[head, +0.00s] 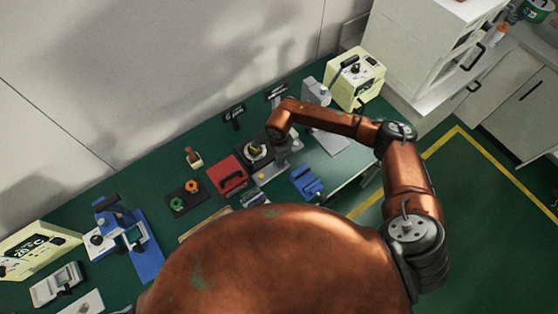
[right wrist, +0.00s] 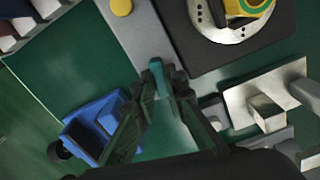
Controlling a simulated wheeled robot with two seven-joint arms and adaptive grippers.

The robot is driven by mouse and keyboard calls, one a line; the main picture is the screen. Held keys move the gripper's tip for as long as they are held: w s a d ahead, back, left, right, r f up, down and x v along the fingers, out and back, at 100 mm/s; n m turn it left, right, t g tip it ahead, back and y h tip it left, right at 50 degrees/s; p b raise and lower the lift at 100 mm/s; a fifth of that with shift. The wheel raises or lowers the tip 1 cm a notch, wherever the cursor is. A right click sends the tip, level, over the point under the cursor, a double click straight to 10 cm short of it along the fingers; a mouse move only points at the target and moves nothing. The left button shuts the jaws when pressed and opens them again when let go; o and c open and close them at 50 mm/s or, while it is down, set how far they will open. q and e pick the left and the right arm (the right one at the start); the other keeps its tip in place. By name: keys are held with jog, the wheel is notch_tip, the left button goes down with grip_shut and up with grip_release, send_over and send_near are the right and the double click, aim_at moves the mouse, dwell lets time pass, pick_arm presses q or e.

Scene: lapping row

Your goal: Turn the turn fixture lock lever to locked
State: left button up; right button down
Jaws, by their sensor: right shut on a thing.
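The turn fixture (head: 254,150) has a dark square base with a round metal disc and a yellow-green piece on it. It also shows at the top of the right wrist view (right wrist: 230,22). A grey plate with a yellow round button (right wrist: 121,7) lies beside it. My right gripper (right wrist: 157,80) is over this plate, its fingers shut on a small upright teal piece, which I take as the lock lever (right wrist: 157,68). The fingers hide most of it, so its angle is unclear. In the head view my right gripper (head: 291,150) is right of the fixture. My left gripper is not in view.
A blue device (head: 308,183) sits near the front edge, close to my right gripper. A metal stand (head: 316,92) and a cream instrument (head: 355,78) stand behind. A red case (head: 228,175) and a black tray with knobs (head: 186,198) are left of the fixture.

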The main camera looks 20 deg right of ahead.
jog(key=m, duration=1.2)
jog(key=shift+m, duration=0.3)
jog(key=shift+m+p, duration=0.45)
jog(key=shift+m, duration=0.95)
jog(key=c, duration=2)
grip_release()
jog(key=shift+o, duration=0.2)
notch_tip(320, 180, up, 12)
